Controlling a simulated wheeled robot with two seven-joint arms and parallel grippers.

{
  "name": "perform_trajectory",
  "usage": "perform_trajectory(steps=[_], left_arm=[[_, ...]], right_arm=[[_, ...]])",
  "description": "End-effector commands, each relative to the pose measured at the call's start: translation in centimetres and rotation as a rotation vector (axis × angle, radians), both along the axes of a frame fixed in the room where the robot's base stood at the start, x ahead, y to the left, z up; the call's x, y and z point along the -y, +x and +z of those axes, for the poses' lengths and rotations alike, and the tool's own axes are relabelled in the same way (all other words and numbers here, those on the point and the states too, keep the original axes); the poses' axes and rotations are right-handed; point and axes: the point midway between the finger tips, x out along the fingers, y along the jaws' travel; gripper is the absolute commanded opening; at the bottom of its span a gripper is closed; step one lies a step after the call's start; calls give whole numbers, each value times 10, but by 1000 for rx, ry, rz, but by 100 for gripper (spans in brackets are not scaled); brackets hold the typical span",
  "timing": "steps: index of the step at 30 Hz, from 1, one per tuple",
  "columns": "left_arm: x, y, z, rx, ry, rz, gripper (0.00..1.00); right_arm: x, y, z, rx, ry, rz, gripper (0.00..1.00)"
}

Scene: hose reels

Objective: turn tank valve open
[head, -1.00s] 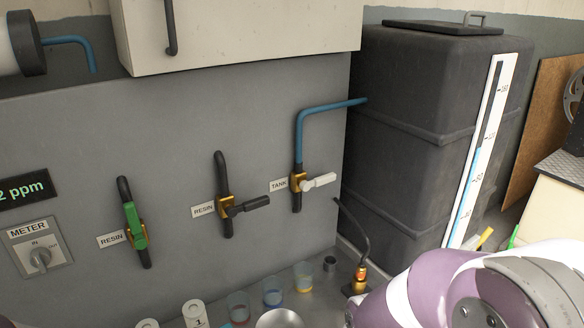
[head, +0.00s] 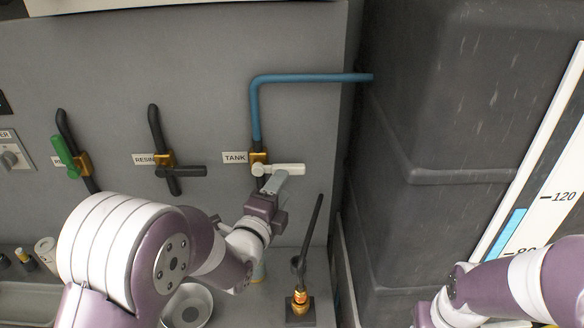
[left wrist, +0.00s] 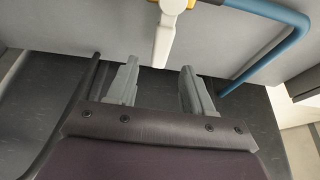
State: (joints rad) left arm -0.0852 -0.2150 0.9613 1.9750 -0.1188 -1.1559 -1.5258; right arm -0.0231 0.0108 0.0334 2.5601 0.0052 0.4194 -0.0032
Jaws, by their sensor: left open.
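The TANK valve has a brass body (head: 258,161) and a white lever handle (head: 288,169) that points right, about level, across the line of its pipe. My left gripper (head: 278,181) is at the handle, just below it in the head view. In the left wrist view the white handle (left wrist: 163,40) reaches down to the gap between the two open grey fingers (left wrist: 159,70). The fingers are apart from each other, one on each side of the handle's end, with no clear contact. My right arm shows at the lower right, but its gripper is out of view.
A blue pipe (head: 310,78) runs from the valve to the dark tank (head: 440,110). Left of it are a RESIN valve with a black handle (head: 185,171) and one with a green handle (head: 66,155). A black-stemmed fitting with a brass base (head: 300,297) stands on the bench below.

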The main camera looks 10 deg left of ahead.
Motion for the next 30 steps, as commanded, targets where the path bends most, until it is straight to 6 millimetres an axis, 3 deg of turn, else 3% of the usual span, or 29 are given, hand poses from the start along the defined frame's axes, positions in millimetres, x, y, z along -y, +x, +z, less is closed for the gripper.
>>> perform_trajectory(steps=[3, 9, 15, 22, 27, 30], left_arm=[[6, 30, 2, -2, -2, 0, 51], [12, 63, 2, -2, -2, 0, 51], [14, 75, 0, -4, -2, 1, 51], [14, 75, 0, -4, -2, 1, 51], [14, 75, 0, -4, -2, 1, 0], [15, 75, 0, -4, -2, 1, 0]], right_arm=[[0, 0, 9, 0, 0, 0, 43], [0, 0, 15, 0, 0, 0, 43], [0, 0, 16, 0, 0, 0, 43], [0, 0, 16, 0, 0, 0, 43], [0, 0, 16, 0, 0, 0, 43], [0, 0, 16, 0, 0, 0, 43]])
